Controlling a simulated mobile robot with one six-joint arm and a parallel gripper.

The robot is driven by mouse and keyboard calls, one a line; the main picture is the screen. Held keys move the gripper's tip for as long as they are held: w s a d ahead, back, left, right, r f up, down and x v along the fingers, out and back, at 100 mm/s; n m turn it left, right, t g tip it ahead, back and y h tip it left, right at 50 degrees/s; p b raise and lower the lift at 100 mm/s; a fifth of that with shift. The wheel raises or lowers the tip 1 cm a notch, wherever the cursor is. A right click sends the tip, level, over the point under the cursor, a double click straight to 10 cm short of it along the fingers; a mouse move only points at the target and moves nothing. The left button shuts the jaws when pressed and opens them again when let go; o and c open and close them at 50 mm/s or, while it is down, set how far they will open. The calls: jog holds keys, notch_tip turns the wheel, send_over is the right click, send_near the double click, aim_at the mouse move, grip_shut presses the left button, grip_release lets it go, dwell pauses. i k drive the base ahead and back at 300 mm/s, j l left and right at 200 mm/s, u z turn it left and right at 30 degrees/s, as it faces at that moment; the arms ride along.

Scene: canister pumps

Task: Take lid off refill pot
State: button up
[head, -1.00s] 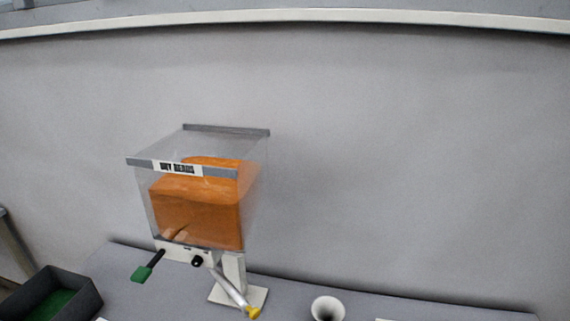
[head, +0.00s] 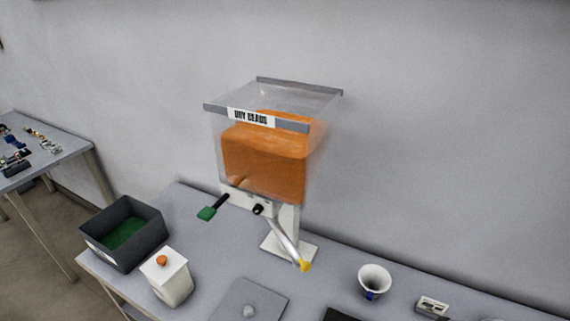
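A white square pot (head: 168,284) stands near the left front edge of the grey table. It tapers slightly and looks like the refill pot. Its white lid (head: 164,263) with an orange knob (head: 161,260) sits on top. My gripper is not in view.
A dark bin (head: 124,246) with a green inside stands behind and left of the pot. A clear dispenser (head: 265,160) of orange beads, labelled dry beads, has a green handle (head: 207,213) and a yellow-tipped spout (head: 304,265). A white funnel-like cup (head: 374,279) and a grey plate (head: 248,304) are to the right.

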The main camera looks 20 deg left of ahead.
aim_at(166, 262)
jog(key=u, duration=2.1)
